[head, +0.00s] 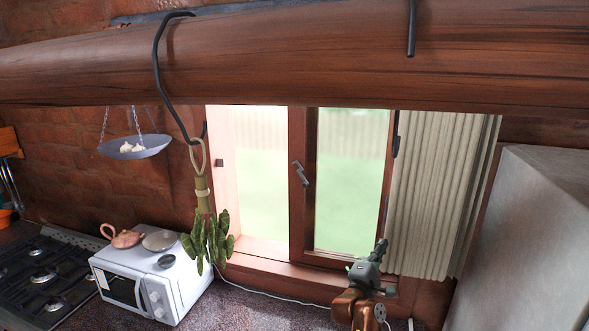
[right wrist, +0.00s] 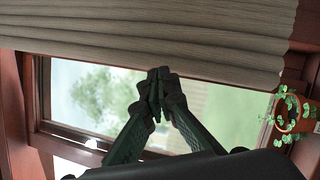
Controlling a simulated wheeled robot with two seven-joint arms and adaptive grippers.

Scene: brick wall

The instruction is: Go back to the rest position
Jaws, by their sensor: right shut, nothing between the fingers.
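My right gripper (head: 380,248) is raised at the lower right of the head view, in front of the window sill and the curtain's lower edge. In the right wrist view the right gripper (right wrist: 158,78) has its two dark fingers meeting at the tips, with nothing between them. The window and curtain lie beyond the fingers. My left gripper is not in view.
A white microwave (head: 150,285) with a teapot (head: 121,237) stands beside the gas stove (head: 45,280). A leafy bunch (head: 208,240) and a scale pan (head: 135,148) hang from above. A wooden beam (head: 290,60) crosses overhead. A grey cabinet (head: 525,240) stands at right. A potted plant (right wrist: 295,117) is near the window.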

